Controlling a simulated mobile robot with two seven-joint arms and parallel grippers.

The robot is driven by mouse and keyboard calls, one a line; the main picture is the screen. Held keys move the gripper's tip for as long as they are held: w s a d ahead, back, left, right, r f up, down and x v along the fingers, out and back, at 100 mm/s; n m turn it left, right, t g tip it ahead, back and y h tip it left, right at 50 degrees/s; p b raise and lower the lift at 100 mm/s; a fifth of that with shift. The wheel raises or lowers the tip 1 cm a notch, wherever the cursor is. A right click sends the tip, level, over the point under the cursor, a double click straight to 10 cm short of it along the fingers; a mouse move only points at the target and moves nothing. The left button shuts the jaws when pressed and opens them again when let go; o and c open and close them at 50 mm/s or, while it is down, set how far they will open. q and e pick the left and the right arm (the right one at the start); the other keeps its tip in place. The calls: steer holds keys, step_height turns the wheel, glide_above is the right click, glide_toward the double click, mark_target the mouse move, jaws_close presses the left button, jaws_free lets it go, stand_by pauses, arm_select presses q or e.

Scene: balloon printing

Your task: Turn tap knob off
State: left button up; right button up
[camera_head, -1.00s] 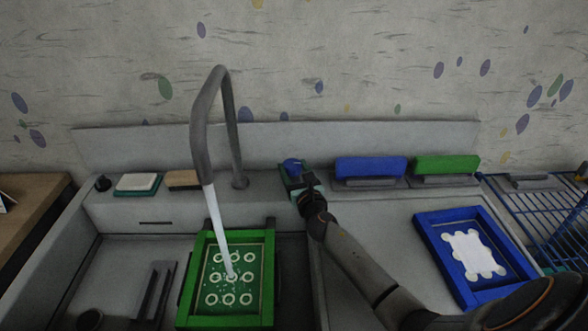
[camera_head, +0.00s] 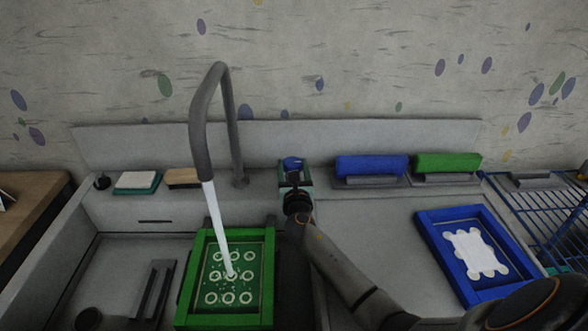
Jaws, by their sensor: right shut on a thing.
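The grey tap (camera_head: 202,125) arches over the left basin, and a white stream of water (camera_head: 218,230) runs from its spout onto a green framed screen (camera_head: 186,290). The blue-topped tap knob (camera_head: 292,164) is on the back ledge, right of the tap's base. My right gripper (camera_head: 294,180) reaches up to it from the front and is shut on it; the jaws and lower part of the knob are small and partly hidden. My left gripper is not in view.
A blue frame (camera_head: 430,240) with a white sheet lies on the right counter. A blue wire rack (camera_head: 535,215) stands at the right.

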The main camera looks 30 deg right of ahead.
steer(key=m+g+h, duration=0.1)
steer(key=m+h+b, duration=0.1)
steer(key=shift+w+a+f+g+h, duration=0.2)
steer(key=shift+g+h, duration=0.1)
steer(key=shift+g, duration=0.1)
steer(key=m+g+h+b, duration=0.1)
steer(key=g+b, duration=0.1)
steer(key=m+g+h+b, duration=0.2)
steer(key=shift+w+a+f+m+h, duration=0.1)
steer(key=shift+w+a+m+h, duration=0.1)
steer(key=shift+m+h, duration=0.1)
steer(key=m+g+h+b, duration=0.1)
steer(key=m+g+b, duration=0.1)
steer(key=g+b, duration=0.1)
steer(key=shift+h+b, duration=0.3)
steer(key=shift+w+m+g+h+b, duration=0.1)
steer(key=shift+m+g+h+b, duration=0.2)
steer(key=shift+m+g+b, duration=0.35)
steer(key=shift+g+b, duration=0.55)
steer(key=shift+b, duration=0.15)
steer(key=shift+r+m+g+b, duration=0.25)
steer(key=shift+m+g+b, duration=0.05)
steer(key=shift+m+b, duration=0.05)
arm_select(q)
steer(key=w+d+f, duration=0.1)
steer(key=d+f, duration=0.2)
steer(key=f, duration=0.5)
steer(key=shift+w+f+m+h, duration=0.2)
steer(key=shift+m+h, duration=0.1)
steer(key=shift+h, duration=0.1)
